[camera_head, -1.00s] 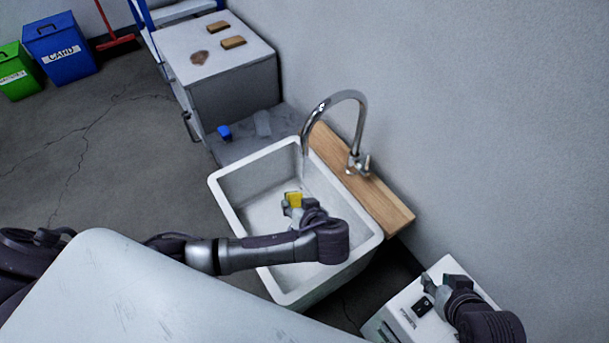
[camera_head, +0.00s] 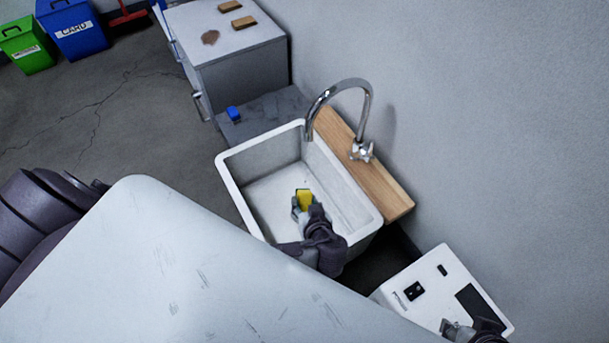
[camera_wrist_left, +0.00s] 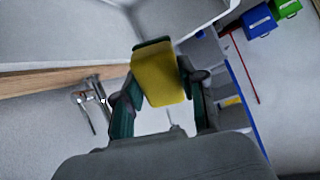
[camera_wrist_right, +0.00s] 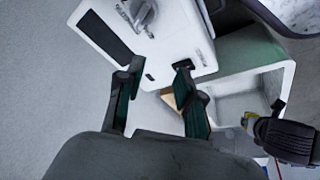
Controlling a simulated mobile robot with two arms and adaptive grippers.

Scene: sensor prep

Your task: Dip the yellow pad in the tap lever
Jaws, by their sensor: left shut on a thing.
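The yellow pad (camera_head: 304,199) is held in my left gripper (camera_head: 305,207), inside the white sink basin (camera_head: 238,203). In the left wrist view the yellow pad (camera_wrist_left: 158,78) sits between the two fingers of my left gripper (camera_wrist_left: 160,90). The tap lever (camera_head: 362,152) is at the base of the curved chrome tap (camera_head: 366,100), on a wooden ledge (camera_head: 385,187) behind the basin. It shows at the left of the left wrist view (camera_wrist_left: 88,98). The pad is apart from it. My right gripper (camera_wrist_right: 160,68) is open and empty above a white box-shaped device (camera_head: 432,272).
A grey cabinet (camera_head: 240,72) with wooden blocks on top stands beyond the sink. A blue item (camera_head: 233,113) lies on a grey surface beside it. Blue (camera_head: 75,32) and green (camera_head: 28,48) bins stand far left. A white surface (camera_head: 190,270) fills the foreground.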

